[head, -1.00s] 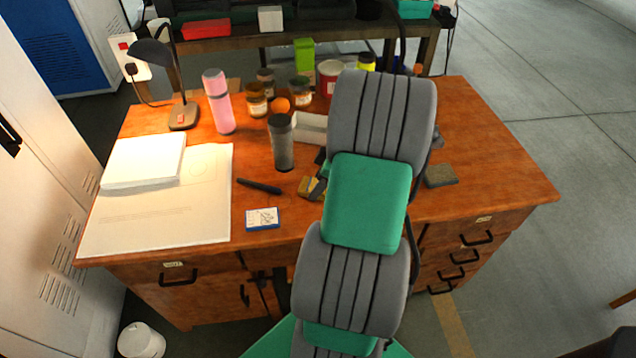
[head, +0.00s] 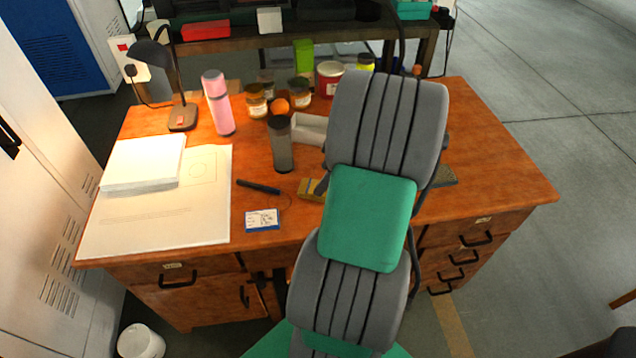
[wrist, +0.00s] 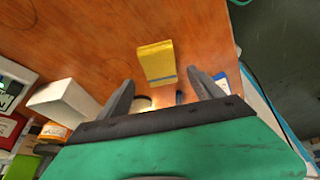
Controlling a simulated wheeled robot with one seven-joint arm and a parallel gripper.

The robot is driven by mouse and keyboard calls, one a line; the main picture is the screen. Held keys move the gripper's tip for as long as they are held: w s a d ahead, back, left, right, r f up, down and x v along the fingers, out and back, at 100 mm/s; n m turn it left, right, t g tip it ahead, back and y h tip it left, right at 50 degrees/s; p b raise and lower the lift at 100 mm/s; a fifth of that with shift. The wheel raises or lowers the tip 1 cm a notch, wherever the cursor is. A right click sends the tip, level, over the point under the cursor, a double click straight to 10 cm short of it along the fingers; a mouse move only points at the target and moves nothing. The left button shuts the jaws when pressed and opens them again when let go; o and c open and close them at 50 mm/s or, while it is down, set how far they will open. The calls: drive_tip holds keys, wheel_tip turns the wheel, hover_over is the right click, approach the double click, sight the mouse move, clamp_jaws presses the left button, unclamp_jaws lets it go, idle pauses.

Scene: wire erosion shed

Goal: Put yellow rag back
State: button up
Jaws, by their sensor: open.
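The yellow rag (head: 308,189) lies folded on the wooden desk (head: 500,170), just left of my arm in the head view. In the wrist view the yellow rag (wrist: 157,62) is a small folded block with a blue stripe near one end. My gripper (wrist: 160,80) is open and empty. The rag appears beyond the fingertips, roughly in line with the gap between them, and apart from them. In the head view my gripper is hidden behind my arm.
Near the rag are a dark tumbler (head: 281,150), a black marker (head: 258,187), a small card box (head: 262,220) and a white tray (head: 308,128). Jars (head: 256,103), a pink bottle (head: 217,105) and a lamp (head: 183,117) stand behind. The desk's right side is mostly clear.

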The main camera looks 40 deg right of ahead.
drive_tip(key=v, duration=0.7)
drive_tip(key=w+a+r+m+g+h, duration=0.1)
drive_tip(key=w+a, duration=0.1)
drive_tip(key=a, duration=0.6)
drive_tip(key=w+a+r+m, duration=0.1)
drive_tip(key=w+a, duration=0.2)
drive_tip(key=a, duration=0.4)
drive_tip(key=s+a+m, duration=0.2)
drive_tip(key=s+a, duration=0.1)
drive_tip(key=a, duration=0.5)
drive_tip(key=s+a+m+h, duration=0.1)
drive_tip(key=s+a+m, duration=0.1)
drive_tip(key=a, duration=0.5)
drive_tip(key=shift+s+a+f+m+h, duration=0.3)
drive_tip(key=shift+s+a, duration=0.1)
drive_tip(key=shift+s, duration=0.5)
drive_tip(key=shift+r, duration=0.1)
